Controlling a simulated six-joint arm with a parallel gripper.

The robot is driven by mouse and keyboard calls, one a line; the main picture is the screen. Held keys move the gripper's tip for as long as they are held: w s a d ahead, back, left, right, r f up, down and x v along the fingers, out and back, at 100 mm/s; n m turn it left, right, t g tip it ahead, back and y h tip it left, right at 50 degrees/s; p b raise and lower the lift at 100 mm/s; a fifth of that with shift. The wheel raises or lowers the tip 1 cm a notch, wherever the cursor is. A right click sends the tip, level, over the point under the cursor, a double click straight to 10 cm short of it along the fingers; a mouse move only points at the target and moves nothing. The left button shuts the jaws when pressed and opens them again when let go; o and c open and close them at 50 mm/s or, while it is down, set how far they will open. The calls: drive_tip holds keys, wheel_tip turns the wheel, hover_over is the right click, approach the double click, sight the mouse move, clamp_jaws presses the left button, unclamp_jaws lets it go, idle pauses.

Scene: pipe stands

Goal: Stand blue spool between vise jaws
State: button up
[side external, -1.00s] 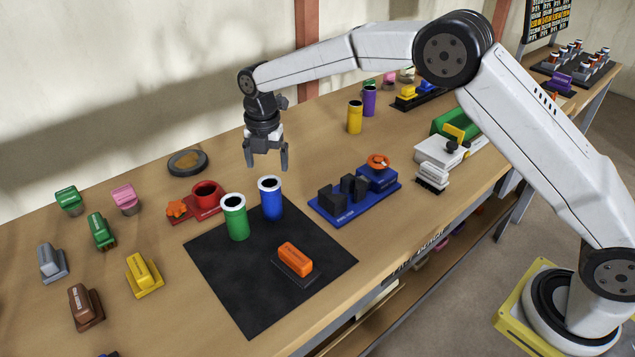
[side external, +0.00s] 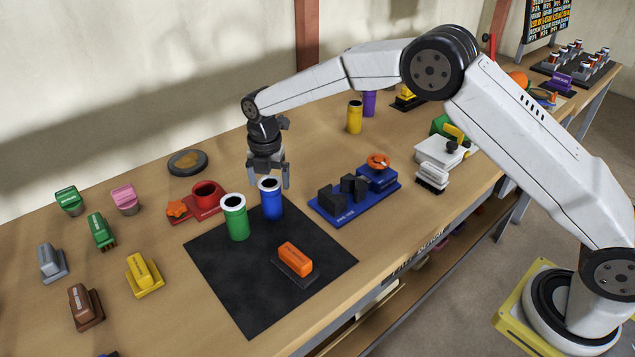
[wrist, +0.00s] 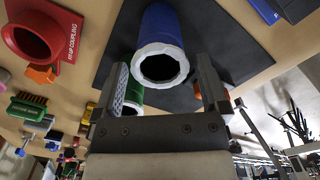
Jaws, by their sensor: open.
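The blue spool (side external: 270,200), a blue cylinder with a white rim, stands upright on the black mat (side external: 240,306) beside the green spool (side external: 235,218). My gripper (side external: 269,184) is open, with its fingertips at about the height of the blue spool's top. In the wrist view the blue spool (wrist: 161,32) shows its white rim between my two open fingers (wrist: 163,85); I cannot tell if either finger touches it. The blue vise (side external: 352,202) with dark jaws (side external: 340,193) and an orange handwheel stands to the right of the mat.
A red coupling block (side external: 204,196) stands left of the spools. An orange block (side external: 295,258) lies on the mat's front right. Yellow (side external: 355,117) and purple spools stand behind. A white machine (side external: 440,160) stands right of the vise. Several small tools lie at left.

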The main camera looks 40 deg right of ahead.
clamp_jaws()
drive_tip(key=shift+r, duration=0.1)
drive_tip(key=shift+r, duration=0.4)
drive_tip(key=shift+r, duration=0.35)
drive_tip(key=shift+r, duration=0.3)
wheel_tip(320, 180, up, 6)
drive_tip(key=shift+f, duration=0.1)
idle(0.8)
drive_tip(key=shift+d, duration=0.1)
